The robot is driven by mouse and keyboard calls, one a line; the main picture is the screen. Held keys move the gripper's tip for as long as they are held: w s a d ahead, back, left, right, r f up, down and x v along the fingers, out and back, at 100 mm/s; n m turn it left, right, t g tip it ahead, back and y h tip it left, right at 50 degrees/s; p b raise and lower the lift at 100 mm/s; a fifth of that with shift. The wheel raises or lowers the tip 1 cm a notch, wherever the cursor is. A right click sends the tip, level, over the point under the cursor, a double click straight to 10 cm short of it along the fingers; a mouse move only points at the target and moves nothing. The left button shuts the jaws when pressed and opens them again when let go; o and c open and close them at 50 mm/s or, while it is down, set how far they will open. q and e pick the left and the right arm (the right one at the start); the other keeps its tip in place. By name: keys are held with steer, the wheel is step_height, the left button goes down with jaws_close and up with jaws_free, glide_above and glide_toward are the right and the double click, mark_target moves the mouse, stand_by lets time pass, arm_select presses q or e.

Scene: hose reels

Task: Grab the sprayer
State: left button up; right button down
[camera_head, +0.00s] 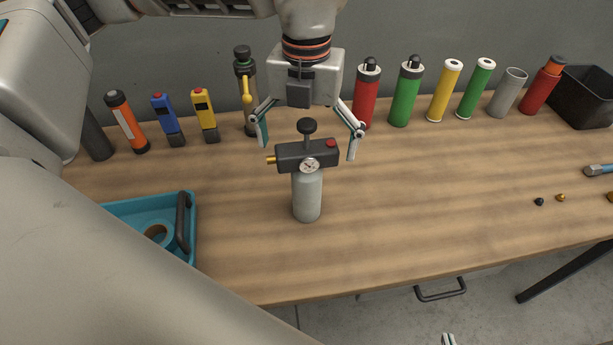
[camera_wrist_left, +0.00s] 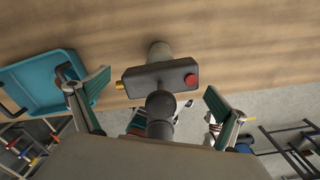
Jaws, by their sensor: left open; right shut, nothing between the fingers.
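The sprayer (camera_head: 307,195) stands upright on the workbench, a pale grey bottle with a dark block head, black top knob, red button, brass nozzle and round gauge. In the left wrist view its dark head (camera_wrist_left: 160,78) lies between the fingers, with the knob towards the palm. My left gripper (camera_head: 308,148) is open above and around the sprayer's head, one finger on each side, with gaps to both. Its fingers also show in the left wrist view (camera_wrist_left: 158,82). My right gripper (camera_head: 448,340) shows only as small fingertips at the bottom edge, close together, away from the sprayer.
A row of bottles and canisters, such as a red one (camera_head: 368,95) and a green one (camera_head: 406,93), lines the back by the wall. A blue tray (camera_head: 190,245) with a tape roll is at front left. Bench space right of the sprayer is clear.

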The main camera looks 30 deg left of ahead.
arm_select(q)
steer(key=shift+f, duration=0.7)
steer(key=c, duration=1.9)
steer(key=shift+r, duration=0.1)
